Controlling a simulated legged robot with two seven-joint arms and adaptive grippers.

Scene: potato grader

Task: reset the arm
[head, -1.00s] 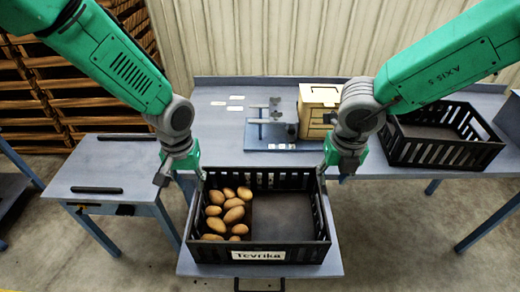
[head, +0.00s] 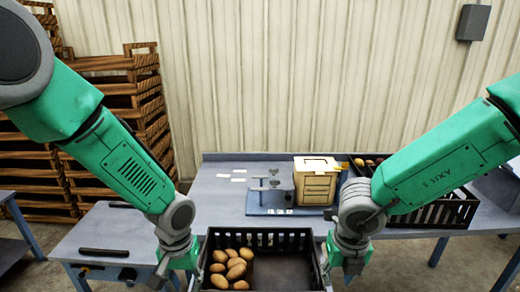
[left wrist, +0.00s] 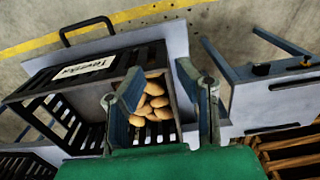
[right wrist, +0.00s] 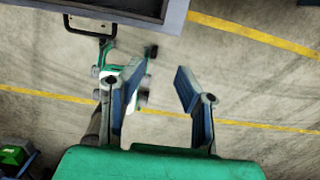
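My left gripper (head: 178,258) is at the left side of a black slatted crate (head: 290,240). In the left wrist view its fingers (left wrist: 168,92) are spread with nothing between the tips; one finger overlaps the potatoes (left wrist: 148,100), the other appears beyond the crate's wall. My right gripper (head: 348,262) is at the crate's right side. The crate's front is cut off in the head view. Potatoes (head: 228,270) fill its left part.
A wooden box (head: 316,182) on a blue plate (head: 262,203) stands on the grey-blue bench (head: 215,195). Another black crate (head: 455,212) with a few potatoes is partly hidden behind my right arm. A low side table (head: 92,235) and stacked wooden crates (head: 120,100) are at left.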

